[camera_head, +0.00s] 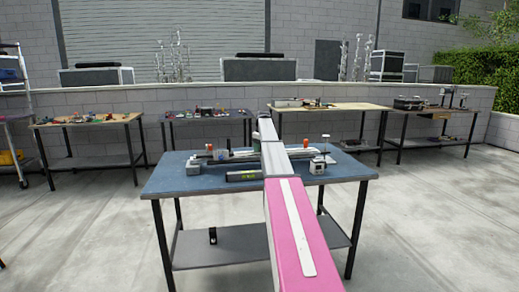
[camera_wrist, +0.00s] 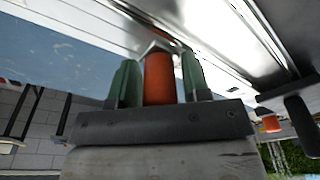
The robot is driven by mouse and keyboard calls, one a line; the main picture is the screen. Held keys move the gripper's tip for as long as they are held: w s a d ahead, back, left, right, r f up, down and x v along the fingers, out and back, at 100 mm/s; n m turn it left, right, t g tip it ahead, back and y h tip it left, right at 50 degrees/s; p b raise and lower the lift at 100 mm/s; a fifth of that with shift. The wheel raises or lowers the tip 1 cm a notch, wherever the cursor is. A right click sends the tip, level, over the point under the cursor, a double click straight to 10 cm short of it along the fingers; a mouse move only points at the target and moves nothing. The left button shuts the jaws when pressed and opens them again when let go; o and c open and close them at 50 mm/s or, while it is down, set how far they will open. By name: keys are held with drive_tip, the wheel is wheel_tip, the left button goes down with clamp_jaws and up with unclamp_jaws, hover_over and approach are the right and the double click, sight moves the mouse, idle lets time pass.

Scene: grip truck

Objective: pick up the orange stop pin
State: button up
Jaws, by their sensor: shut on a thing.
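In the wrist view, the orange stop pin (camera_wrist: 159,80) is a short orange cylinder between the two green fingers of my gripper (camera_wrist: 157,72). The fingers are closed on its sides. The pin's upper end in the picture meets a silvery metal part, and I cannot tell whether it is still seated there. In the head view, my pink and grey arm reaches over the blue table (camera_head: 170,182) and hides my gripper.
Two orange pieces stand on the table, left (camera_head: 209,148) and right (camera_head: 305,143) of my arm. A long metal rail (camera_wrist: 255,30) lies close by in the wrist view. A dark box (camera_head: 243,176) and a small grey block (camera_head: 317,166) sit near the table's front.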

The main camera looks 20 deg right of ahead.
wheel_tip(320, 180, up, 4)
drive_tip(key=shift+r, duration=0.15)
drive_tip(key=s+a+r, duration=0.3)
drive_tip(key=a+r, duration=0.4)
drive_tip(key=a, duration=0.4)
wheel_tip(320, 180, up, 7)
drive_tip(key=shift+a, duration=0.15)
idle(0.9)
drive_tip(key=shift+r, duration=0.1)
